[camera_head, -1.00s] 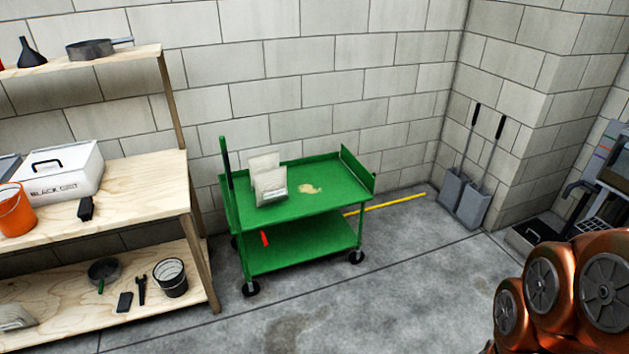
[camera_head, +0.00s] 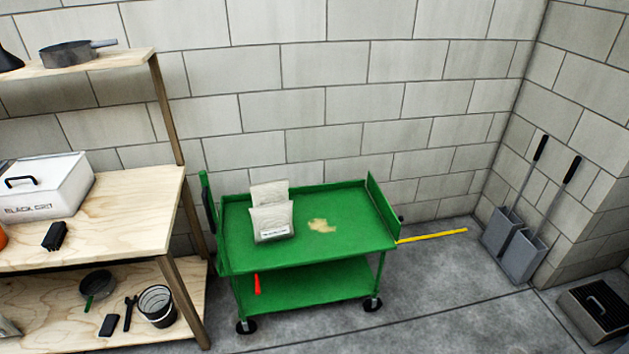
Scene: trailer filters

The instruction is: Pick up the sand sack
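Two pale sacks stand one behind the other on the top shelf of a green cart (camera_head: 345,245). The front sack (camera_head: 272,221) has a small label near its bottom and hides part of the rear sack (camera_head: 268,192). The label is too small to read, so I cannot tell which is the sand sack. A tan patch that looks like spilled sand (camera_head: 321,226) lies on the shelf to their right. A greyish bag (camera_head: 6,328) is partly cut off on the lower wooden shelf at the left. My gripper is not in view.
A wooden shelf unit (camera_head: 125,205) stands left of the cart with a white box (camera_head: 45,187), pans and a mesh bucket (camera_head: 157,306). Two long-handled dustpans (camera_head: 521,255) lean at the right wall.

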